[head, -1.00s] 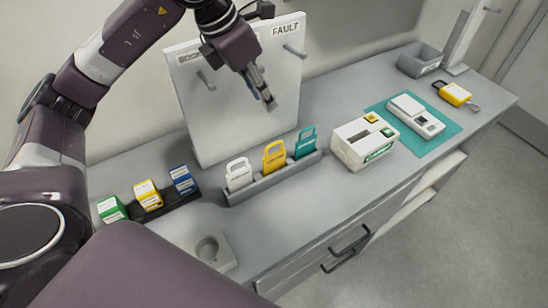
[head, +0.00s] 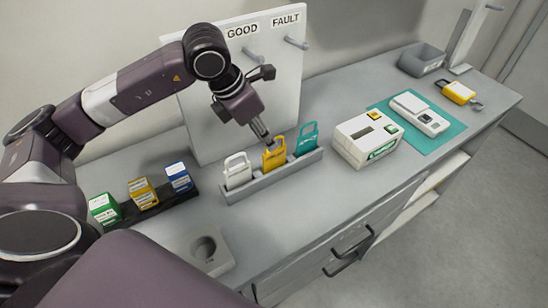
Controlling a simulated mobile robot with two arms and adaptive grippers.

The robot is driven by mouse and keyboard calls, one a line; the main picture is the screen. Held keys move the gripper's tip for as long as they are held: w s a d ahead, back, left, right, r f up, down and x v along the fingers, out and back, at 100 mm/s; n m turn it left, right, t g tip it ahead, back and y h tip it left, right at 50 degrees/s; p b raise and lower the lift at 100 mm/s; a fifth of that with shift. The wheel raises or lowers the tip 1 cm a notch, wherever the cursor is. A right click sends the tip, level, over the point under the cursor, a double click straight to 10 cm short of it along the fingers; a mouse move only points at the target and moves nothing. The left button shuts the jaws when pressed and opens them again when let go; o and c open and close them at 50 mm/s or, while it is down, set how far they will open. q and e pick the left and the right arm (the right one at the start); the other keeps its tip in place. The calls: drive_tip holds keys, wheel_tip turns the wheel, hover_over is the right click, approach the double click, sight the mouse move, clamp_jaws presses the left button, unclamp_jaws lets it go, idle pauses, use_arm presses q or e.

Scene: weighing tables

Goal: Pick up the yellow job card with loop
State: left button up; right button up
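The yellow job card with loop (head: 273,158) stands upright in the grey rack (head: 262,184), between a white card (head: 237,175) and a teal card (head: 306,142). Its loop is at the top. My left gripper (head: 267,141) points down at the yellow card's loop from above and behind. The fingertips overlap the loop in the picture. I cannot tell whether they touch it, or how far apart the fingers are. My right gripper is not in view.
A white board (head: 200,110) with pegs, labelled GOOD and FAULT, stands behind the rack. A white box device (head: 364,142) is right of it. A scale (head: 420,114) sits on a teal mat (head: 447,137). Small boxes (head: 142,190) stand at left. The table front is mostly clear.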

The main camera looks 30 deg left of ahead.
sight(274, 158)
use_arm(q)
drive_tip(key=shift+x, duration=1.1)
drive_tip(key=p+x, duration=0.1)
drive_tip(key=x, duration=0.3)
drive_tip(key=shift+w+d+p, duration=0.1)
drive_tip(key=shift+p, duration=0.3)
drive_tip(key=shift+w+f, duration=0.1)
drive_tip(key=shift+f, duration=0.1)
clamp_jaws()
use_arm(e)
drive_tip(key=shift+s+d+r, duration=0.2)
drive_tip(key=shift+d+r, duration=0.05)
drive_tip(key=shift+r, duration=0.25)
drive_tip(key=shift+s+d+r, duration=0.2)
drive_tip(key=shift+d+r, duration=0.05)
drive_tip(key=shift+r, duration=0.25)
